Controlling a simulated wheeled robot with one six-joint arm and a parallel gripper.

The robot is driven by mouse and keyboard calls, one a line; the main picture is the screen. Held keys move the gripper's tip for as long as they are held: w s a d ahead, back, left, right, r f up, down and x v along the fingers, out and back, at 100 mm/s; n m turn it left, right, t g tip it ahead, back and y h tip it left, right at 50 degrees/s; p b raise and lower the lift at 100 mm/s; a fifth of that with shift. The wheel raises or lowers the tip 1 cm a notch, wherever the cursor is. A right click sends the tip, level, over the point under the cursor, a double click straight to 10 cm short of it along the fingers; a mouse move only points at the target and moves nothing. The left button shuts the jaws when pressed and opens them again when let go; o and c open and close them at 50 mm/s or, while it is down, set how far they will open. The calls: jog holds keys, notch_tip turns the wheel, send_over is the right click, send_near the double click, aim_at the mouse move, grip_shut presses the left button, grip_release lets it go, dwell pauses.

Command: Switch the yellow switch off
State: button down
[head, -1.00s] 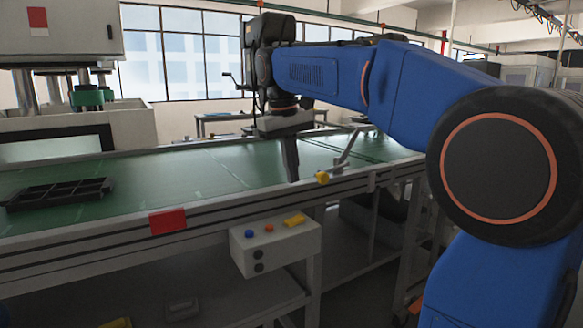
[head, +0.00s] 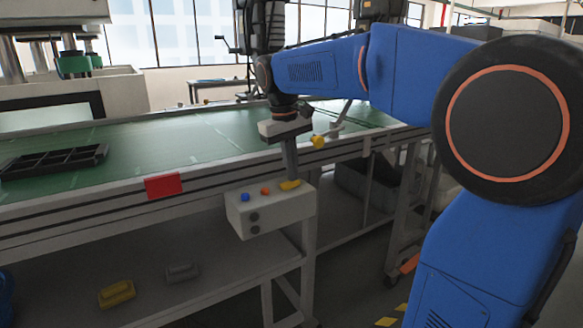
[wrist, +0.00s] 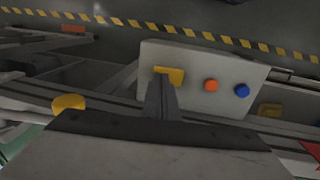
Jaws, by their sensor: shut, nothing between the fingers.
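The yellow switch (head: 290,185) sits on top of a grey control box (head: 270,212) fixed to the front of the conveyor table. It also shows in the wrist view (wrist: 172,75), at the tip of my gripper. My gripper (head: 291,178) is shut and empty, pointing down with its fingertips at the switch. In the wrist view my gripper (wrist: 160,108) hides part of the switch. I cannot tell whether the fingertips touch it. The box also carries an orange button (head: 265,191) and a blue button (head: 245,197) beside the switch.
The green conveyor (head: 150,155) runs behind the box, with a black divided tray (head: 52,162) on its left. A yellow knob on a lever (head: 319,142) stands close to the right of my gripper. A yellow block (head: 117,293) lies on the lower shelf.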

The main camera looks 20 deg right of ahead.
aim_at(284, 184)
jog(key=shift+d+f+y, duration=0.25)
jog(key=shift+f+y, duration=0.05)
jog(key=shift+y, duration=0.1)
jog(key=shift+a, duration=0.2)
jog(key=shift+s+a, duration=0.15)
jog(key=shift+a, duration=0.6)
jog(key=shift+r, duration=0.1)
notch_tip(284, 184, up, 14)
jog(key=a, duration=0.1)
dwell(0.4)
